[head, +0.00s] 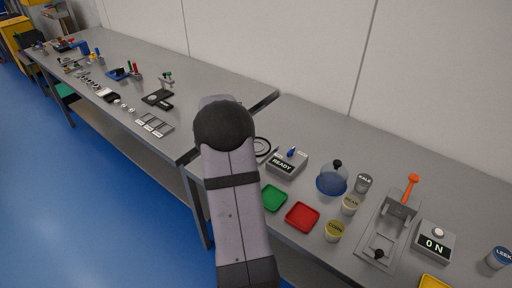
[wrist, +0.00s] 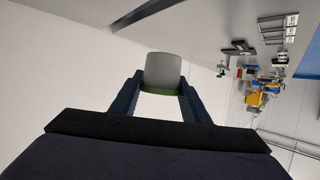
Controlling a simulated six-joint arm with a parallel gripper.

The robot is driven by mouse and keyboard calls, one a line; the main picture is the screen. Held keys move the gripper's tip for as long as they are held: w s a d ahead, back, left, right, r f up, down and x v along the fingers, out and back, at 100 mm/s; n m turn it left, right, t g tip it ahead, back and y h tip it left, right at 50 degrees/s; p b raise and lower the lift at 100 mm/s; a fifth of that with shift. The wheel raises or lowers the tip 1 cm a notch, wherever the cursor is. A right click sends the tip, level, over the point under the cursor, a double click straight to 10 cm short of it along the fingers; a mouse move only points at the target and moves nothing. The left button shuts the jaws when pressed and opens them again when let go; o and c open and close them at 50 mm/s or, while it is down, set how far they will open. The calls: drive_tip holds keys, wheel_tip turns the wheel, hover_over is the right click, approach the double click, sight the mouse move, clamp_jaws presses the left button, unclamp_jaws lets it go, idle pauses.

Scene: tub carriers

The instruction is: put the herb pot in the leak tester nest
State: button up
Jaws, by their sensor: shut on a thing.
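My gripper (wrist: 160,100) shows in the wrist view, shut on a pale grey tub (wrist: 163,69) with a green band at the end nearer the camera. No label shows on it, so I cannot read whether it is the herb pot. In the head view my arm hides the gripper and tub. A grey box reading READY (head: 287,163) stands right of my arm, with a black hose beside it. Right of it is a clear dome with a black knob on a blue base (head: 331,185). I cannot tell for certain which part is the leak tester nest.
Tubs labelled KALE (head: 363,183), BEAN (head: 349,205) and CORN (head: 334,231) stand near the dome; LEEK (head: 498,258) is far right. Green (head: 273,198) and red (head: 302,217) trays lie in front. A fixture with an orange handle (head: 411,188) stands beside an ON box (head: 435,241).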

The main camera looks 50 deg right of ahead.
drive_tip(key=shift+s+d+r+n+t+y, duration=0.15)
drive_tip(key=shift+d+n+t+y, duration=0.15)
drive_tip(key=shift+d, duration=0.2)
drive_tip(key=shift+s+d+f+n+t+y, duration=0.1)
drive_tip(key=shift+s+d+n+t+y, duration=0.1)
drive_tip(key=shift+d+n+t, duration=0.25)
drive_tip(key=s+d+f+n+t+y, duration=0.25)
drive_tip(key=s+d+f, duration=0.25)
drive_tip(key=s, duration=0.3)
drive_tip(key=shift+g, duration=0.4)
drive_tip(key=shift+f+p, duration=0.85)
drive_tip(key=shift+f, duration=4.25)
drive_tip(key=shift+f, duration=0.1)
drive_tip(key=o, duration=0.6)
drive_tip(key=shift+f, duration=0.1)
drive_tip(key=o, duration=0.5)
